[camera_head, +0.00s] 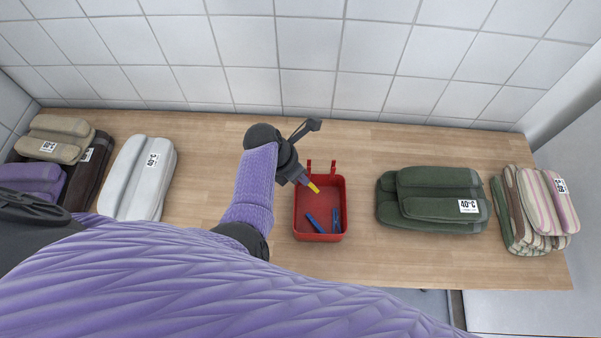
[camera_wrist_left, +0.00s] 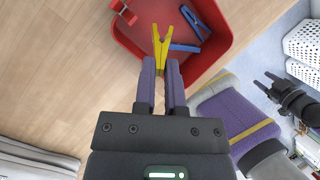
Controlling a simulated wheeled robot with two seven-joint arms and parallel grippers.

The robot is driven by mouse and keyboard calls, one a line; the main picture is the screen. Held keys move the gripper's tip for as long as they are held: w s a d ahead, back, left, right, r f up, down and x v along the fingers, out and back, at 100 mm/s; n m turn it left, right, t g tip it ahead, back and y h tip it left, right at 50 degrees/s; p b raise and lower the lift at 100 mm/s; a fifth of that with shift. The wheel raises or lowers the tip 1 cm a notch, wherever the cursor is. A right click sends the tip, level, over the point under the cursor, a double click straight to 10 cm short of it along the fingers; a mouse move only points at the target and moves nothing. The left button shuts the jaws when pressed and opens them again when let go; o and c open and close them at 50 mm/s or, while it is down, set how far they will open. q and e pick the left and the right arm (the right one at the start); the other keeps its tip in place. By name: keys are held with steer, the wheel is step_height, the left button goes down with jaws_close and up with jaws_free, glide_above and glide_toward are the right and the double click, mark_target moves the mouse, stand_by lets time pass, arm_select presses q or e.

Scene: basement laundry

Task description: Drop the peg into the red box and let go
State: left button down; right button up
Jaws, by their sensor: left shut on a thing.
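The yellow peg (camera_head: 313,187) is held in my left gripper (camera_head: 306,181), over the left part of the red box in the head view. In the left wrist view, the fingers of my left gripper (camera_wrist_left: 161,88) are shut on the yellow peg (camera_wrist_left: 160,46), whose forked end points away from me. The red box (camera_head: 298,222) stands open on the wooden table; its wall (camera_wrist_left: 135,44) shows behind the peg in the wrist view. My right gripper (camera_wrist_left: 266,82) shows small and empty at the wrist view's right, its fingers apart.
Blue pegs (camera_head: 316,223) lie in the red box. Dark green folded towels (camera_head: 430,180) lie right of it, with striped towels (camera_head: 520,215) beyond. White towels (camera_head: 138,180) lie at the left. The wooden table (camera_head: 345,270) is bare around the box. White baskets (camera_wrist_left: 303,45) show in the wrist view.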

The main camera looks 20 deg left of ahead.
arm_select(q)
steer(key=shift+r, duration=0.1)
steer(key=c, duration=0.6)
jaws_free()
steer(key=p+v, duration=0.5)
steer(key=v, duration=0.5)
steer(key=shift+s, duration=0.1)
